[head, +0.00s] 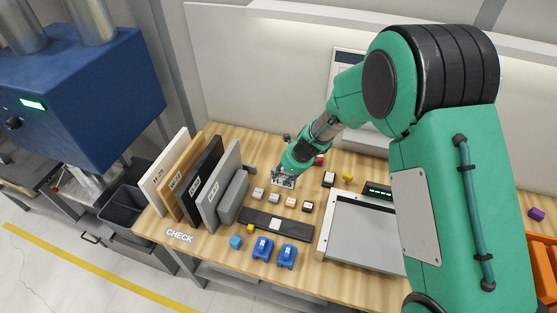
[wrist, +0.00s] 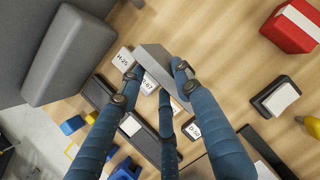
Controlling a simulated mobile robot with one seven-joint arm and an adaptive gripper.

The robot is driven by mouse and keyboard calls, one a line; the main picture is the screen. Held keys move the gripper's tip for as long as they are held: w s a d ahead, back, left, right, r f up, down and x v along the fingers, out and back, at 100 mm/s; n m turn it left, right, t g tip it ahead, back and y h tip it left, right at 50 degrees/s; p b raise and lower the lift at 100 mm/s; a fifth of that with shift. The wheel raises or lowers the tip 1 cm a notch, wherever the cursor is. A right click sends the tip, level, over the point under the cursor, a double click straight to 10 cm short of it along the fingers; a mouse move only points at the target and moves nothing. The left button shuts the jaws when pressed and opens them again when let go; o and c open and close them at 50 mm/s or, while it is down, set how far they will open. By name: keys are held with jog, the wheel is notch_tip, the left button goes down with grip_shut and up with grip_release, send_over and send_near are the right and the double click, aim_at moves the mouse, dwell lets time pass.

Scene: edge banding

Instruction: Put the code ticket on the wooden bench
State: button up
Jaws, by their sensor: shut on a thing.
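My gripper (head: 284,181) is above the wooden bench (head: 215,136), behind a row of small labelled blocks. In the wrist view its blue fingers (wrist: 160,85) are closed around a plain grey block (wrist: 163,58), which I take to be the code ticket. No code shows on its visible faces, and the fingers hide part of it. In the head view it is too small to make out clearly. I cannot tell whether it touches the bench.
Labelled blocks, such as H-25 (wrist: 122,59), stand close under the gripper. Upright panels (head: 207,178) are to the left. A dark strip (head: 275,224) and blue clamps (head: 263,248) lie in front. A grey-topped tray (head: 362,232) and a red block (wrist: 290,28) are to the right.

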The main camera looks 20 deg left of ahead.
jog(key=w+a+f+p, duration=0.1)
jog(key=w+a, duration=0.6)
jog(key=w, duration=0.4)
jog(key=shift+w+a, duration=0.15)
jog(key=shift+w, duration=0.15)
jog(key=shift+f, duration=0.1)
jog(key=shift+f, duration=0.1)
jog(key=shift+f, duration=1.7)
jog(key=o, duration=0.9)
jog(key=shift+f, duration=0.1)
jog(key=shift+c, duration=0.2)
